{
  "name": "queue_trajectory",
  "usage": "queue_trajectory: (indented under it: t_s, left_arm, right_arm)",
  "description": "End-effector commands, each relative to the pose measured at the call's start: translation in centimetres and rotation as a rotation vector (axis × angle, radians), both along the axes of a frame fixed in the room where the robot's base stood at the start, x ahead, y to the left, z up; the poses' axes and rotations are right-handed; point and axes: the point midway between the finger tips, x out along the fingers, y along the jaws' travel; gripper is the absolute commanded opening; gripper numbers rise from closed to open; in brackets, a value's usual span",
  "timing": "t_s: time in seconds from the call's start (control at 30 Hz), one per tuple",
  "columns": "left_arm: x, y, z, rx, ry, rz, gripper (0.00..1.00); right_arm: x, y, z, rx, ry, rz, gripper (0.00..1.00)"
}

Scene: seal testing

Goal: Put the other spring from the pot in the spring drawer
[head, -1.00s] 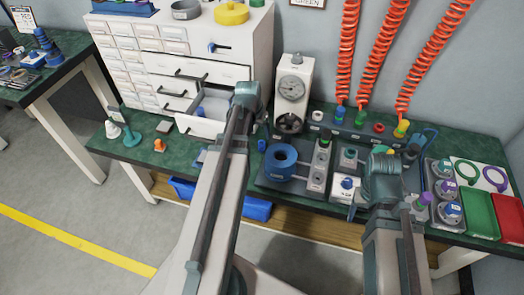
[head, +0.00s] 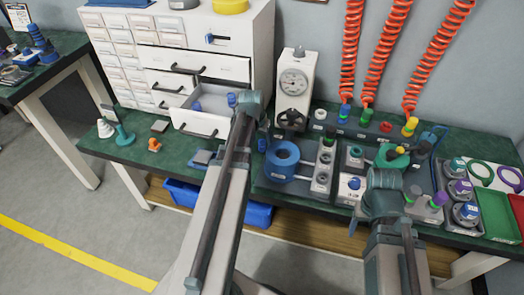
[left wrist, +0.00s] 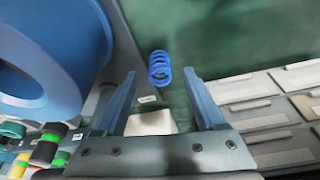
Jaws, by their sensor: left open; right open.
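A blue spring (left wrist: 159,67) stands on the green bench beside the big blue ring-shaped pot, in the left wrist view; it also shows in the head view (head: 262,143). My left gripper (left wrist: 160,76) is open and empty, its two blue fingers pointing toward the spring with one on either side in the picture; no contact shows. The blue pot (head: 283,160) also fills the left of the left wrist view (left wrist: 45,75). The spring drawer (head: 195,124) is pulled open, with a small blue piece (head: 198,106) inside. My right gripper (head: 384,188) is open over the bench's right part; its fingers are unclear.
The drawer cabinet (head: 185,55) stands behind the open drawer. A gauge tester (head: 293,85) stands behind the pot. A grey block (head: 323,170) with sockets is right of the pot. Green trays (head: 492,210) lie at far right. Small parts sit left of the drawer.

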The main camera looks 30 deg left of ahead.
Motion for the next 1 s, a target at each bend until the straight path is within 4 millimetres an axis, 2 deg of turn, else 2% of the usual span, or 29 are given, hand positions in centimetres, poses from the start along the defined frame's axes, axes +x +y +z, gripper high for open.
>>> queue_trajectory:
  t_s: [0.03, 0.3, 0.7, 1.0]
  left_arm:
    - [0.17, 0.01, -0.78, 0.000, 0.000, 0.000, 0.72]
    - [0.18, -0.01, -0.62, 0.000, 0.000, 0.000, 0.72]
    - [0.17, -0.01, -0.63, 0.000, 0.000, 0.000, 0.00]
    - [0.17, 0.00, -0.62, 0.000, 0.000, 0.000, 0.00]
  right_arm:
    - [0.01, 0.00, -0.78, 0.000, 0.000, 0.000, 0.66]
    - [0.00, 0.00, -0.62, 0.000, 0.000, 0.000, 0.66]
    - [0.00, 0.00, -0.62, 0.000, 0.000, 0.000, 0.66]
    - [0.00, 0.00, -0.61, 0.000, 0.000, 0.000, 0.66]
